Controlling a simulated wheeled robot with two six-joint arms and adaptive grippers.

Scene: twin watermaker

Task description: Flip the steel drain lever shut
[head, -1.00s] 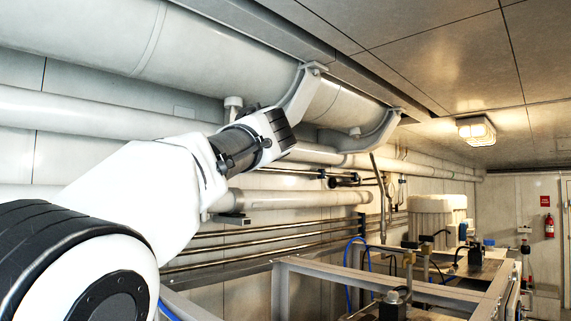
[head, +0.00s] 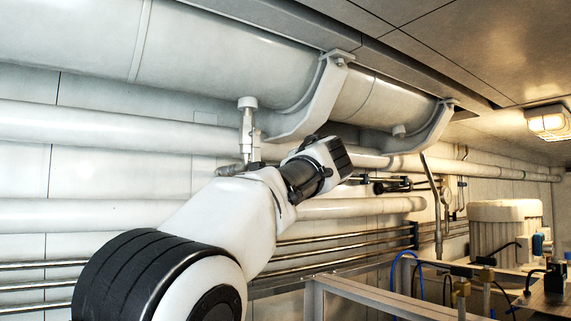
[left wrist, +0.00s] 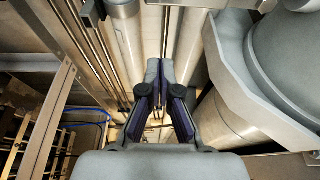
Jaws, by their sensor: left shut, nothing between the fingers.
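In the head view a steel drain valve (head: 247,130) hangs under the big white overhead pipe, below a white cap. A short horizontal metal part (head: 231,170) shows at its lower end; I cannot tell which piece is the lever. My left arm covers the valve's lowest part. My left wrist is in front of the pipes, to the right of the valve, and its fingers cannot be made out there. In the left wrist view my left gripper (left wrist: 160,72) is shut and empty, its dark-padded fingers meeting at the tips. The lever cannot be identified there. My right gripper is not seen.
The big overhead pipe (head: 215,45) is held by a white bracket (head: 315,105), which also looms close at right in the left wrist view (left wrist: 230,75). Thinner wall pipes (head: 95,125) run behind my arm. A metal frame (head: 380,290) stands at lower right.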

